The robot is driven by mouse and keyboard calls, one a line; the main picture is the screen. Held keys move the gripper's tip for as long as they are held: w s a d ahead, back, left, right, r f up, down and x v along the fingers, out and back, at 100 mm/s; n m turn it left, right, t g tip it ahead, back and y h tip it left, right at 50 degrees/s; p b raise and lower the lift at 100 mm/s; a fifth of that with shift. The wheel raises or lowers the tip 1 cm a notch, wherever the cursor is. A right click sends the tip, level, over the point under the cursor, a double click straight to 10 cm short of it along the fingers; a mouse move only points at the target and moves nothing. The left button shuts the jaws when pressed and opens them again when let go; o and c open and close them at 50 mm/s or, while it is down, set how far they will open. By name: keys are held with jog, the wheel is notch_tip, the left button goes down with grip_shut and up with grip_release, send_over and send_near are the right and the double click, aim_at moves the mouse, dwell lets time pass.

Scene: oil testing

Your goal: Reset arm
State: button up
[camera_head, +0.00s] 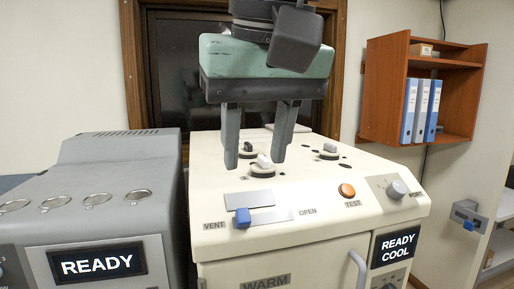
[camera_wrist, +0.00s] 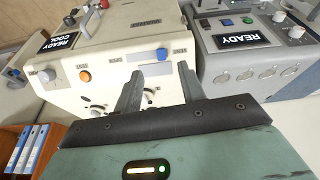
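My gripper (camera_head: 256,158) is in the head view, pointing down above the top of the cream machine (camera_head: 215,165). Its two grey fingers are spread apart with nothing held between them. In the wrist view my gripper (camera_wrist: 156,88) also shows two separated fingers over the cream machine (camera_wrist: 115,50). I cannot tell how far above the top the fingertips are.
A grey machine (camera_head: 90,165) reading READY stands at left. The cream machine has a blue slider (camera_head: 242,217), an orange TEST button (camera_head: 347,190) and a PORT knob (camera_head: 397,189). A wooden wall shelf (camera_head: 383,85) with blue binders (camera_head: 421,110) is at right.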

jog(key=s+d+f+n+g, duration=0.1)
jog(key=s+d+f, duration=0.2)
jog(key=f, duration=0.6)
jog(key=s+d+f+n+g, duration=0.1)
jog(key=s+d+f, duration=0.2)
jog(key=d+f, duration=0.3)
jog(key=s+d+f+n+g+b, duration=0.1)
jog(key=s+d+f, duration=0.2)
jog(key=f, duration=1.1)
jog(key=d, duration=0.2)
jog(key=shift+d+n+g+h, duration=0.3)
jog(key=shift+d, duration=0.05)
